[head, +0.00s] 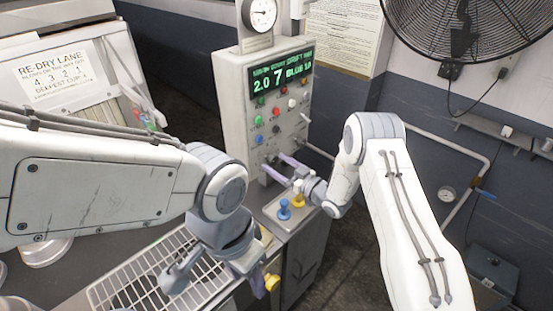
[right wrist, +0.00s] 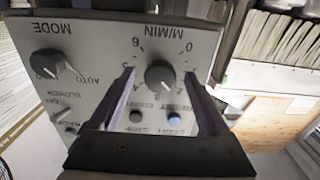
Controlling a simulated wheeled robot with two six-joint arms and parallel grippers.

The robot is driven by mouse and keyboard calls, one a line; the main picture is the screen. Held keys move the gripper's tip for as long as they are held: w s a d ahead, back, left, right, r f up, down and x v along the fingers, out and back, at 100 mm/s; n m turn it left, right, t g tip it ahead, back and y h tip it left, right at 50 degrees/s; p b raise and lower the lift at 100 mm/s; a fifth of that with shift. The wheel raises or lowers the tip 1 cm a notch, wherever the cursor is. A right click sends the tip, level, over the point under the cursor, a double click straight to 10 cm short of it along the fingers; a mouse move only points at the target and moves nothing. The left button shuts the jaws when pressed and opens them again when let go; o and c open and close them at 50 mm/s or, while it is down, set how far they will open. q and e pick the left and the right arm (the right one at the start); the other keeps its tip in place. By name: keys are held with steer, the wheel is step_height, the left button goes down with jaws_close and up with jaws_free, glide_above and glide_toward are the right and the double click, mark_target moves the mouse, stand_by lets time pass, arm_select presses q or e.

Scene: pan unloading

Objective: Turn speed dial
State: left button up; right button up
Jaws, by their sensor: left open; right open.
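The speed dial (right wrist: 160,75) is a dark round knob with a light pointer mark, on a grey panel labelled M/MIN, upside down in the right wrist view. My right gripper (right wrist: 163,92) is open, with one purple finger on each side of the dial in that view. I cannot tell whether the fingers touch it. In the head view my right gripper (head: 280,167) is at the lower part of the control panel (head: 232,95), and the dial is hard to make out there. My left gripper (head: 218,277) is open, low over the wire rack.
A MODE knob (right wrist: 47,66) is beside the dial. Blue (head: 284,209) and yellow (head: 298,200) knobs stand on the ledge below. A wire rack (head: 130,291) and a fan (head: 465,30) are nearby.

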steer(key=shift+w+a, duration=0.25)
jaws_close()
steer(key=shift+f+b, duration=0.15)
steer(key=shift+b, duration=0.2)
steer(key=n+b, duration=0.4)
steer(key=b, duration=0.3)
steer(key=shift+f+b, duration=0.1)
steer(key=shift+b, duration=0.2)
steer(key=shift+r+n+b, duration=0.2)
steer(key=shift+n+b, duration=0.1)
steer(key=shift+n, duration=0.1)
